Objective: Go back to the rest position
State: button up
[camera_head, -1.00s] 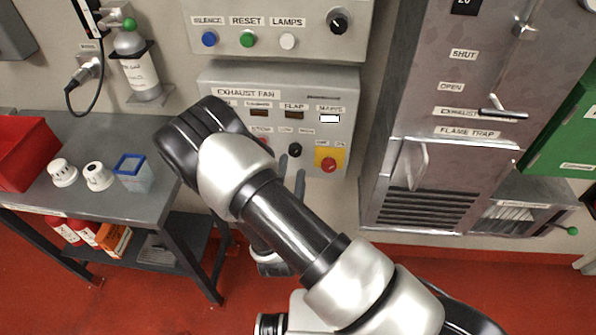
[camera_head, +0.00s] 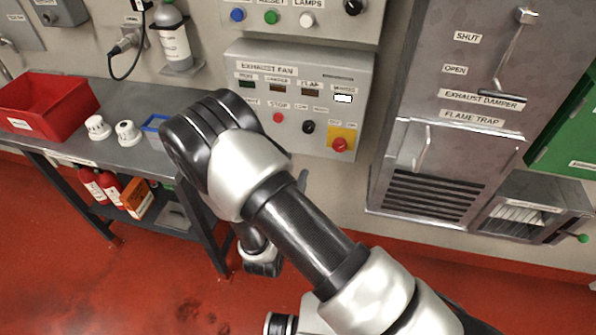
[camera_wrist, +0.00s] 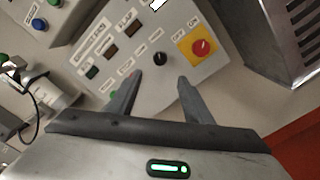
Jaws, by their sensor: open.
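My gripper (camera_wrist: 160,90) shows in the wrist view with its two dark fingers apart and nothing between them. It points toward the exhaust fan panel (camera_wrist: 150,105), whose black knob (camera_wrist: 159,59) and red-on-yellow rotary switch (camera_wrist: 202,47) lie just beyond the fingertips. I cannot see contact with the panel. In the head view my arm is bent in front of the panel (camera_head: 352,90) and hides most of the gripper. The black knob (camera_head: 308,127) and red switch (camera_head: 340,144) are in clear view there.
A steel bench (camera_head: 130,97) with a red bin (camera_head: 50,108) stands at the left. The exhaust damper and flame trap cabinet (camera_head: 440,160) is at the right, with a smaller unit (camera_head: 530,212) beside it. Red floor (camera_head: 150,270) is open in front.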

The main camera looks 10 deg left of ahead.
jog(key=shift+s, duration=0.15)
dwell(0.4)
jog(key=w+d+r+m+g+h+p, duration=0.2)
jog(key=d+r+m+g+h, duration=0.2)
jog(key=d+r+m+h, duration=0.75)
jog(key=s+d+r+m+g+p, duration=0.1)
jog(key=s+d+r+m+g, duration=0.1)
jog(key=s+d+r+g, duration=0.45)
jog(key=s+d+r+m+g+p, duration=0.15)
jog(key=d+r, duration=0.25)
jog(key=d, duration=0.5)
jog(key=s+d+r+m+g+y+p, duration=0.1)
jog(key=s+r+m+g+y, duration=0.2)
jog(key=s, duration=0.3)
jog(key=s+d+r+m+g+y, duration=0.2)
jog(key=s+m+y, duration=0.2)
jog(key=s, duration=0.2)
jog(key=s+a+r+m+t+y+p, duration=0.2)
jog(key=a+r+y, duration=0.4)
jog(key=r, duration=0.3)
jog(key=s+m+t, duration=0.1)
jog(key=t, duration=0.1)
jog(key=shift+s+a+t, duration=0.25)
jog(key=shift+a+t, duration=0.05)
